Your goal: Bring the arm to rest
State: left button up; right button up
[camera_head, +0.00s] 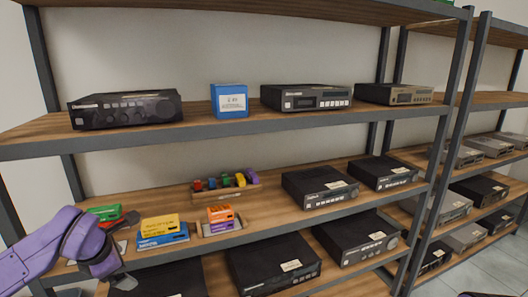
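My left arm, purple with dark grey joints, comes in from the lower left. My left gripper (122,282) is at its end, low in front of the lower shelves and near the front edge of the middle shelf. Its fingers are small and partly hidden, so I cannot tell whether they are open or shut. I see nothing clearly held in it. My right gripper is not in view.
A wooden shelf rack (250,123) with dark metal posts holds several hi-fi units, such as a black one (127,109). A blue box (229,100) stands on the upper shelf. Yellow and blue boxes (162,232) sit on the middle shelf, close to my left arm.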

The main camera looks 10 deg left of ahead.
pick_arm(q)
jog(key=d+f+m+t+y, duration=0.1)
jog(key=d+f+m, duration=0.3)
jog(key=d+f, duration=0.3)
jog(key=d+f+m+t+y, duration=0.15)
jog(key=d+f+m, duration=0.3)
jog(key=f, duration=0.55)
jog(key=s+d+f+m+g+h, duration=0.1)
jog(key=s+d+f+m+g, duration=0.15)
jog(key=s+f+m, duration=0.55)
jog(key=s+a+f+m+g, duration=0.1)
jog(key=s+f, duration=0.3)
jog(key=s, duration=0.4)
jog(key=s+a+f+m+g, duration=0.1)
jog(key=s+f+m, duration=0.3)
jog(key=s, duration=0.3)
jog(key=shift+s+a+f, duration=0.25)
jog(key=shift+s+f, duration=0.15)
jog(key=shift+f, duration=0.3)
